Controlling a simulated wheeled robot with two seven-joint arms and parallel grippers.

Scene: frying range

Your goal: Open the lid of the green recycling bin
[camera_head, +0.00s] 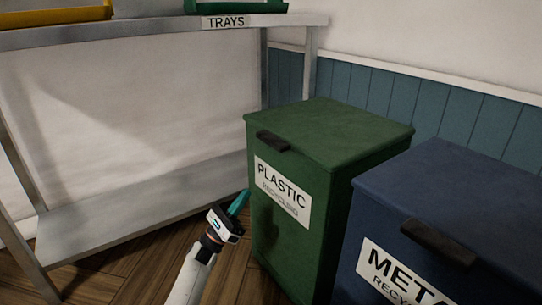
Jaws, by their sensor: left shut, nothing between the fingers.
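The green recycling bin (272,235) stands in the middle, labelled PLASTIC RECYCLING. Its flat lid (335,130) is closed, with a dark handle (273,141) at its front edge. My left gripper (240,203) is low, in front of the bin's left front side and below the handle. Its fingers are shut with nothing between them and point up to the right. I cannot tell whether the fingertips touch the bin. My right gripper is not in view.
A blue METAL recycling bin (450,200) stands close on the right, with its own dark handle (437,241). A metal shelf rack (130,215) stands at the left; its upper shelf, labelled TRAYS (226,22), holds a yellow and a green tray. Wooden floor (130,283) shows below.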

